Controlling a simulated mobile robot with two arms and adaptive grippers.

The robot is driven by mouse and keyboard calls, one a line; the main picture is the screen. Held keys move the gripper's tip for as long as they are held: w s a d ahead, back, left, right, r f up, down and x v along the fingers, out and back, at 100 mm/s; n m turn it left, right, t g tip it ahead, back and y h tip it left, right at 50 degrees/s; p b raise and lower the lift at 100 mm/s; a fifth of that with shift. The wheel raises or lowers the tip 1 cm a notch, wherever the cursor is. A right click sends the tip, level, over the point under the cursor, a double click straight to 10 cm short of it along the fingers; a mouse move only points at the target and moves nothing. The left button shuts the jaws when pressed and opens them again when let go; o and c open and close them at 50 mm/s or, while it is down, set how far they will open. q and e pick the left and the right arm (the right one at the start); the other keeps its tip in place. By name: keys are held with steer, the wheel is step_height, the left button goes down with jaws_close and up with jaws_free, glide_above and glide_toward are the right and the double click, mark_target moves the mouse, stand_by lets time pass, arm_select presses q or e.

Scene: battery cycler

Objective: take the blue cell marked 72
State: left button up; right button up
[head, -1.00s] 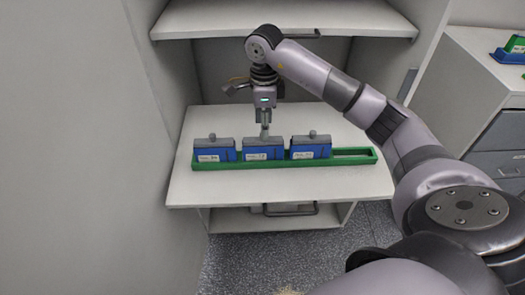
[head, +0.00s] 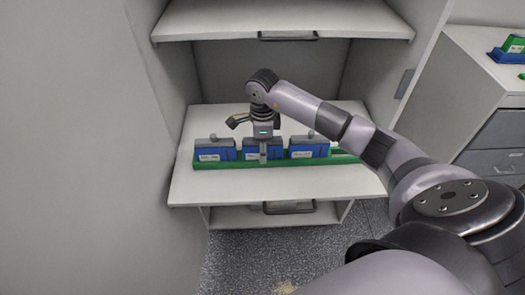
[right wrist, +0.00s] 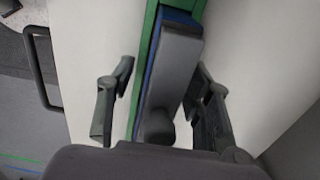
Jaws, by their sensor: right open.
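Three blue cells with grey tops and white labels stand in a row in a green tray (head: 344,158) on the pull-out shelf: a left cell (head: 214,150), a middle cell (head: 250,146) and a right cell (head: 308,149). The labels are too small to read, so I cannot tell which is 72. My right gripper (head: 263,158) is down at the middle cell and hides part of its front. In the right wrist view the open fingers (right wrist: 165,100) stand on either side of a cell's grey top (right wrist: 172,75), with its round knob near the palm. My left gripper is not in view.
The white shelf (head: 270,188) is clear in front of the tray. A cabinet board (head: 285,22) is above and a wall is close on the left. Another green tray with a blue item (head: 508,50) stands on the cabinet at the right.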

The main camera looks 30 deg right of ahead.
steer(key=shift+c, duration=0.4)
jaws_close()
steer(key=shift+r, duration=0.15)
